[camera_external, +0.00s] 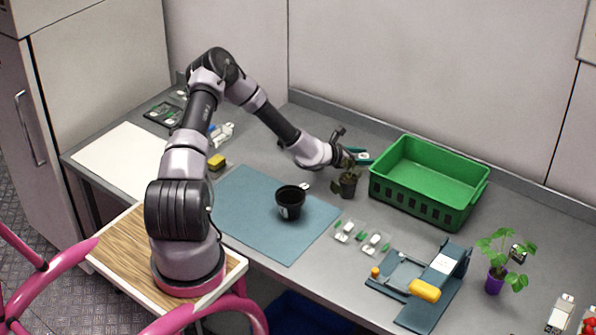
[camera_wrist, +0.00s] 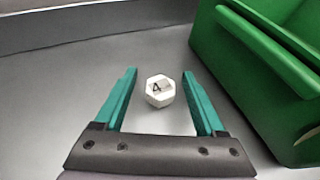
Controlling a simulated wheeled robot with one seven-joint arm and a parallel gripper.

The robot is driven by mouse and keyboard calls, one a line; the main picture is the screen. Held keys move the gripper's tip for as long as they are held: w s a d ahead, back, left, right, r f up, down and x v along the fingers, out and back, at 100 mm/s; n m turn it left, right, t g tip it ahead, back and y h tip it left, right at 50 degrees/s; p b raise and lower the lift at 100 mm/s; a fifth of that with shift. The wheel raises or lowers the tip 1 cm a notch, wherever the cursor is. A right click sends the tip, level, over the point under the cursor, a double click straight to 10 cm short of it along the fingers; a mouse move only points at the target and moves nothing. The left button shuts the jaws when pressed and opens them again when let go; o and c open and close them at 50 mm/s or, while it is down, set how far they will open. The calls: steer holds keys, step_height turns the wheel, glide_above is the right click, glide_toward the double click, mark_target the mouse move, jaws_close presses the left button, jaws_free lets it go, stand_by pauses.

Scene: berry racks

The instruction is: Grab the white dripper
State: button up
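A small white faceted piece (camera_wrist: 160,91) with a dark "4" on top shows in the wrist view on the grey counter; it looks like the white dripper. It appears between the two teal fingers of my gripper (camera_wrist: 159,74), with a gap on each side. My gripper is open and nothing is held. In the external view my gripper (camera_external: 364,156) is low over the back of the counter, left of the green crate.
The green crate (camera_external: 412,195) stands close on the right; its wall (camera_wrist: 225,75) is near my right finger. A small potted plant (camera_external: 348,184) stands in front of my gripper. A black pot (camera_external: 290,204) sits on the blue mat (camera_external: 245,205). The counter's back edge is close behind.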

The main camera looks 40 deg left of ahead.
jaws_close()
